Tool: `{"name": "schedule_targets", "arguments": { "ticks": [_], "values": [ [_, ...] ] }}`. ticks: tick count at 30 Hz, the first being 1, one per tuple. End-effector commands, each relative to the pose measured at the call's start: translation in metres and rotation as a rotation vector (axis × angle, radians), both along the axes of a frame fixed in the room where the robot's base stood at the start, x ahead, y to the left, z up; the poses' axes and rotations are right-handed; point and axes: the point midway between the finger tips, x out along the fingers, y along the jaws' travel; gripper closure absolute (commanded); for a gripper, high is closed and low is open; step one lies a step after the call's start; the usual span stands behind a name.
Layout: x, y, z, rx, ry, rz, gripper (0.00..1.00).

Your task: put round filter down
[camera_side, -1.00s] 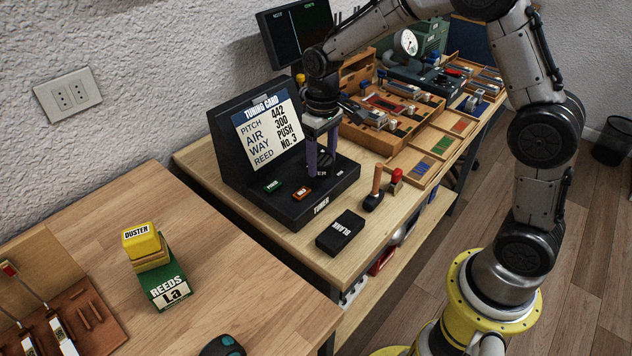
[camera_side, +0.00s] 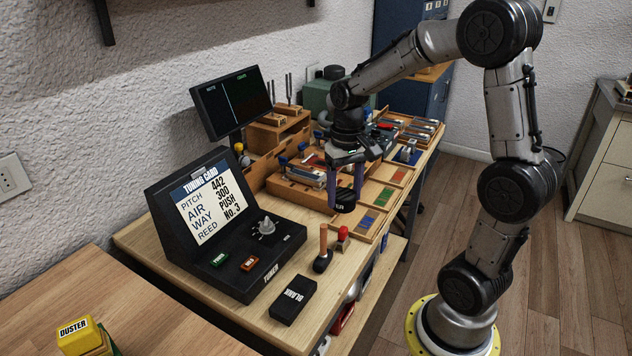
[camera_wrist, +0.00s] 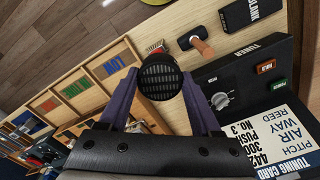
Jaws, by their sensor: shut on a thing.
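The round filter (camera_side: 345,201) is a black disc with a slotted grille face, which shows in the wrist view (camera_wrist: 160,76). My gripper (camera_side: 346,190) is shut on it, with one purple finger on each side, and holds it in the air. In the side view it appears just right of the tuner (camera_side: 225,265), in front of the wooden trays. The tuner's top shows a bare grey fitting (camera_side: 266,226), also visible in the wrist view (camera_wrist: 219,100). What lies directly under the filter is partly hidden.
A wooden-handled tool (camera_side: 322,255), a red-topped piece (camera_side: 342,238) and a black BLANK box (camera_side: 293,299) stand near the tuner's right side. Shallow compartments with coloured squares (camera_side: 375,208) run along the bench edge.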

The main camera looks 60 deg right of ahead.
Motion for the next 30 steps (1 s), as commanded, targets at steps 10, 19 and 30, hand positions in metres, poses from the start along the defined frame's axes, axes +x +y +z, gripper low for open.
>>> {"name": "schedule_targets", "arguments": {
  "ticks": [10,19,30],
  "values": [
    [0.066,-0.029,-0.033,0.001,0.001,0.000,0.89],
    [0.107,-0.046,-0.078,0.000,0.002,0.001,0.89],
    [0.122,-0.053,-0.103,0.001,0.002,0.001,0.89]
  ]
}}
